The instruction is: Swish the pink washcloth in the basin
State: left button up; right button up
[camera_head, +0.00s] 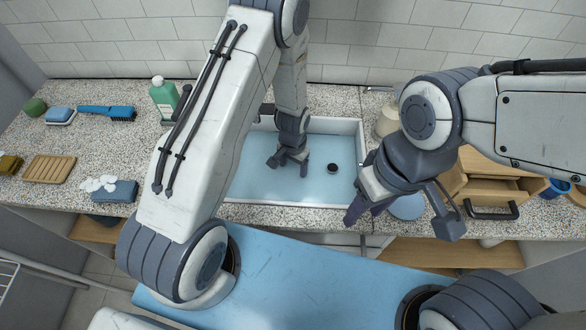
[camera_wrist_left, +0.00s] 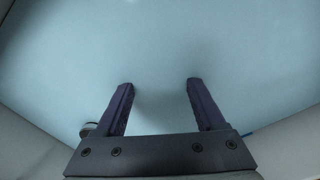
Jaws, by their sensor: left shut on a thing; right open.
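The basin (camera_head: 335,126) is a white rectangular tub set in the counter, with flat pale blue water (camera_head: 258,185) in it. My left gripper (camera_head: 290,167) points down into the basin, its fingers at the water. No pink washcloth shows in either view. My right gripper (camera_head: 400,222) is open and empty over the counter's front edge, right of the basin.
A small dark round thing (camera_head: 332,168) shows in the basin right of my left gripper. A green bottle (camera_head: 164,98) stands left of the basin. A blue brush (camera_head: 107,112) and a wooden rack (camera_head: 49,169) lie further left. A wooden box (camera_head: 490,190) stands at right.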

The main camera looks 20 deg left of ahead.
pick_arm(q)
jog(key=shift+a+f, duration=0.1)
dwell(0.6)
jog(key=shift+a, duration=0.65)
jog(key=shift+d, duration=0.1)
jog(key=shift+d, duration=1.45)
jog(key=shift+a, duration=0.1)
jog(key=shift+a, duration=1.45)
